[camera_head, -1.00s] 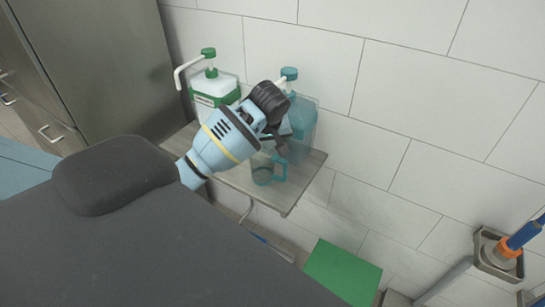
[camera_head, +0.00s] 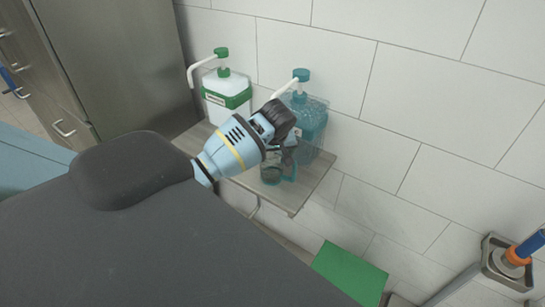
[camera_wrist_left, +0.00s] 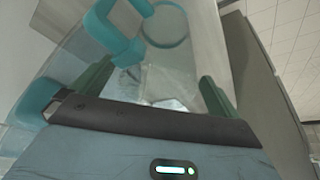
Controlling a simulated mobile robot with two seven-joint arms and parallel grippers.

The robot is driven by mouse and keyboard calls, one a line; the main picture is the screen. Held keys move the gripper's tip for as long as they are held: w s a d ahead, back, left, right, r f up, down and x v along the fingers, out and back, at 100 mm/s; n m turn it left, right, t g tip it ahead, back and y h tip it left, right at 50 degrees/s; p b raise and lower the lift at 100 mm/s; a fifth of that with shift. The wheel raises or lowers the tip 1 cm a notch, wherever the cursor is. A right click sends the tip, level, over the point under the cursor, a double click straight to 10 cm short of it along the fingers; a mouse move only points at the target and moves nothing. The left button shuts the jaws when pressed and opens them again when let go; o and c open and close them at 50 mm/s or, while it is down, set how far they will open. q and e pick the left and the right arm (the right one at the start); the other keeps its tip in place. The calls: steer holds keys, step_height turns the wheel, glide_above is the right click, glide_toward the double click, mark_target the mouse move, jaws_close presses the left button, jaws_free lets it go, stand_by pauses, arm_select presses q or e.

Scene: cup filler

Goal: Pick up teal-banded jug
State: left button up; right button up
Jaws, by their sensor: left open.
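The teal-banded jug (camera_head: 271,174) is a small clear vessel with a teal band and handle. In the head view it stands near the front of the wall shelf (camera_head: 314,181). My left gripper (camera_head: 284,157) is open right at the jug and hides its upper part. In the left wrist view the open fingers of my left gripper (camera_wrist_left: 155,90) stand apart, with clear material and teal parts seen between and beyond them. I cannot tell whether the fingers touch the jug. My right gripper is not in view.
A teal pump bottle (camera_head: 312,120) stands on the shelf close behind the gripper. A white pump bottle with a green band (camera_head: 226,92) stands to its left. A tiled wall backs the shelf. A green panel (camera_head: 349,272) lies below right. A metal cabinet (camera_head: 105,60) is at left.

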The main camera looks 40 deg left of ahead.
arm_select(q)
steer(key=shift+w+a+f, duration=0.1)
steer(key=shift+a+f, duration=0.05)
steer(key=shift+f, duration=0.3)
steer(key=c, duration=1)
steer(key=shift+c, duration=0.2)
steer(key=shift+r, duration=0.1)
steer(key=shift+r, duration=0.4)
steer(key=shift+s+r, duration=0.15)
steer(key=shift+r, duration=0.5)
steer(key=shift+s+r, duration=0.15)
steer(key=shift+r, duration=0.45)
steer(key=s+r, duration=0.1)
steer(key=s, duration=1.4)
steer(key=shift+s+r, duration=0.2)
steer(key=shift+r, duration=0.05)
steer(key=shift+a, duration=0.1)
